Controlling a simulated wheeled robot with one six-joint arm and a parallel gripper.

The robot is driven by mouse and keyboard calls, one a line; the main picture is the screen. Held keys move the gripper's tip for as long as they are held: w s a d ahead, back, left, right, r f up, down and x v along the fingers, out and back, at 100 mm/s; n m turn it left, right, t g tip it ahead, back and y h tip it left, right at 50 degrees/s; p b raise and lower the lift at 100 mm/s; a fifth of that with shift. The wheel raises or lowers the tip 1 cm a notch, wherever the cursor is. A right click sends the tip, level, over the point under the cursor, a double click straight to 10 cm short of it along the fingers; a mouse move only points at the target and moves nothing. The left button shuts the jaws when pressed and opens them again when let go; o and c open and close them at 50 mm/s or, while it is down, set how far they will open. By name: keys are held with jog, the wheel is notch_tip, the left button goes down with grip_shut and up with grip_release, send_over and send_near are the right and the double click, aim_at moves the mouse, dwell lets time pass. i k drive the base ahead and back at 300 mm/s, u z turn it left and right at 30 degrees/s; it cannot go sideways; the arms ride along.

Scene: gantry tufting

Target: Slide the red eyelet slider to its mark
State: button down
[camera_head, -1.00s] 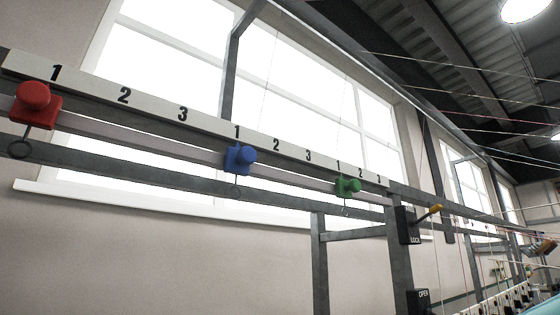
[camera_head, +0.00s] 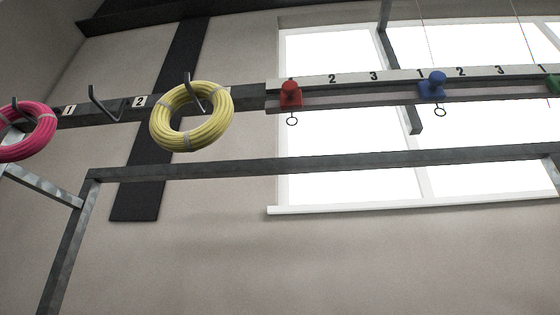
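The red eyelet slider (camera_head: 290,95) sits at the left end of the rail (camera_head: 350,101), with its ring hanging below. It covers the spot left of the marks 2 and 3 on the white number strip (camera_head: 352,76), where a 1 showed earlier. The blue slider (camera_head: 433,87) is farther right, just below and right of a 1. The green slider (camera_head: 553,84) is cut by the right edge. My gripper is not in view.
A yellow coil (camera_head: 190,117) hangs on a hook left of the rail. An empty hook (camera_head: 102,104) and a pink coil (camera_head: 27,132) are farther left. A grey crossbar (camera_head: 320,163) runs below the rail. The wall below is clear.

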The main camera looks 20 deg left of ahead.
aim_at(292, 98)
jog(key=z, duration=0.05)
jog(key=k, duration=0.35)
jog(key=u, duration=0.3)
jog(key=i, duration=0.3)
jog(key=u, duration=0.7)
